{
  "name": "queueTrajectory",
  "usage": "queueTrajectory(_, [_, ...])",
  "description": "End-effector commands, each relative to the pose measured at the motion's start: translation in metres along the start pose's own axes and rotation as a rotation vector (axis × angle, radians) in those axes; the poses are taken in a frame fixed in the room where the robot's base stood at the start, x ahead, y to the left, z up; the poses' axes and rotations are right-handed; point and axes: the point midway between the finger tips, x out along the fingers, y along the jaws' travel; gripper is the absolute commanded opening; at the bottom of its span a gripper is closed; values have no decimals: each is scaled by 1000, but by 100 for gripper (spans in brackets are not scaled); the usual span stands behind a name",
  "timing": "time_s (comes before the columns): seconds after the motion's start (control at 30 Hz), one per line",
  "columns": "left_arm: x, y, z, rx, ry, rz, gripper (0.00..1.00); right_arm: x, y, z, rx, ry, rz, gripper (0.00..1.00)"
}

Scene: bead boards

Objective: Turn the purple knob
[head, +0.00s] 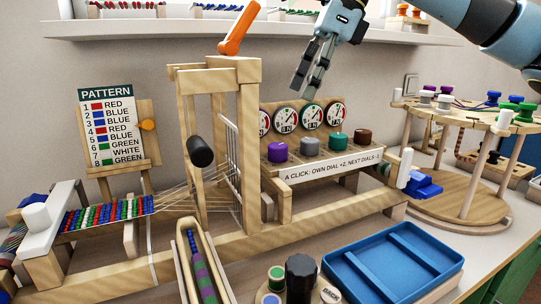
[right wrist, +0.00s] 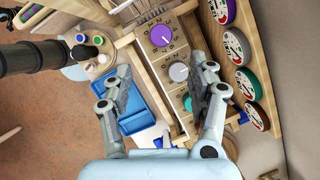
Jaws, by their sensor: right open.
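The purple knob (head: 277,152) stands at the left end of a row of knobs on a wooden panel, below round dials. It also shows in the right wrist view (right wrist: 161,36), with a white pointer mark on its top. My right gripper (head: 307,88) hangs above the panel, open and empty, with its fingers pointing down. In the right wrist view the fingers (right wrist: 160,76) are spread apart, and the purple knob lies beyond them, clear of both. My left gripper is not in view.
Beside the purple knob are a grey knob (head: 310,146), a teal knob (head: 337,140) and a brown knob (head: 363,136). A wooden loom frame (head: 250,150) with a black handle (head: 200,152) stands left. A blue tray (head: 350,277) lies in front.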

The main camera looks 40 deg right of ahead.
Motion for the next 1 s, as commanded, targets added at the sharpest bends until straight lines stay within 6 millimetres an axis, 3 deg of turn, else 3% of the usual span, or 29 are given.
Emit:
queueTrajectory(0.07, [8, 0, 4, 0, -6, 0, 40, 10, 0, -4, 1, 2, 2, 58])
queueTrajectory(0.27, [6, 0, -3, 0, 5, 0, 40, 32, 1, -3, 1, 0, 7, 58])
queueTrajectory(0.63, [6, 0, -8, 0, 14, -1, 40, 101, 1, -3, 2, -1, 6, 58])
queueTrajectory(0.8, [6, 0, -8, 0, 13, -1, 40, 114, 0, -3, 1, 1, 2, 58])
queueTrajectory(1.0, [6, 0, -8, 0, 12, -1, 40, 116, 0, -3, 1, 1, 2, 58])
